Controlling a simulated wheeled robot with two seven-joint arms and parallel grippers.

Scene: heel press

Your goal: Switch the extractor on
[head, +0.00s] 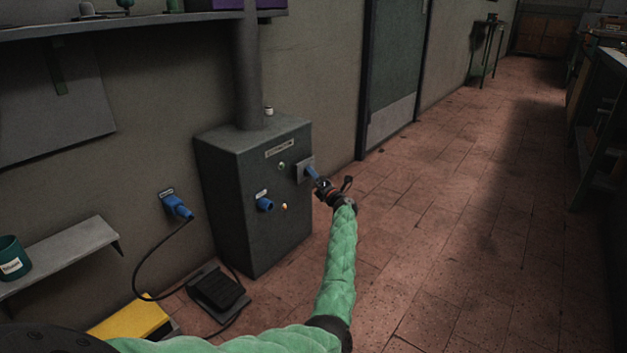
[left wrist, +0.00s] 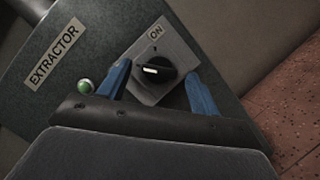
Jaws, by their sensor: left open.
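The extractor (head: 230,190) is a dark grey cabinet on the floor against the wall, with a pipe rising from its top. Its label (left wrist: 54,57) reads EXTRACTOR. A black rotary knob (left wrist: 164,74) with a white mark sits on a grey plate (left wrist: 143,90) marked ON. The white mark lies roughly crosswise in the left wrist view, not towards the ON word. My left gripper (head: 309,172) is at the cabinet's front; in the left wrist view its blue fingers (left wrist: 158,88) stand open on either side of the knob. Contact with the knob cannot be told. My right gripper is not in view.
A small green lamp (left wrist: 85,86) is beside the knob plate. A black pedal (head: 217,290) lies on the floor. Tiled floor at right is clear.

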